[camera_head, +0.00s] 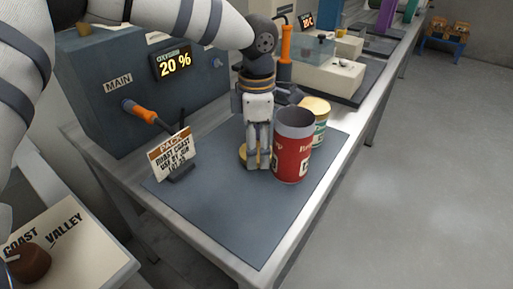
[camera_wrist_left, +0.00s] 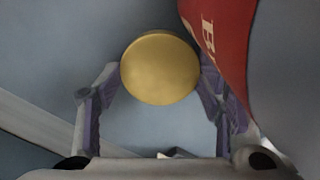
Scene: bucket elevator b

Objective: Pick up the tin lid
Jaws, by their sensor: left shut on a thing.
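The tin lid is a round gold disc (camera_wrist_left: 160,68) between the fingertips of my left gripper in the left wrist view. In the head view only a gold edge of it (camera_head: 243,156) shows beside the fingers. My left gripper (camera_head: 257,163) points down at the dark mat and is shut on the lid, low at the mat; I cannot tell whether the lid touches the mat. An open red tin (camera_head: 292,150) stands upright just right of the gripper, and its red side (camera_wrist_left: 222,35) fills the upper right of the wrist view. My right gripper is not in view.
A second tin with a cream top (camera_head: 317,112) stands behind the red one. A sign card (camera_head: 173,157) stands left on the mat (camera_head: 235,222). A dark control box (camera_head: 125,95) with an orange-handled lever is behind it. The mat's front is clear.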

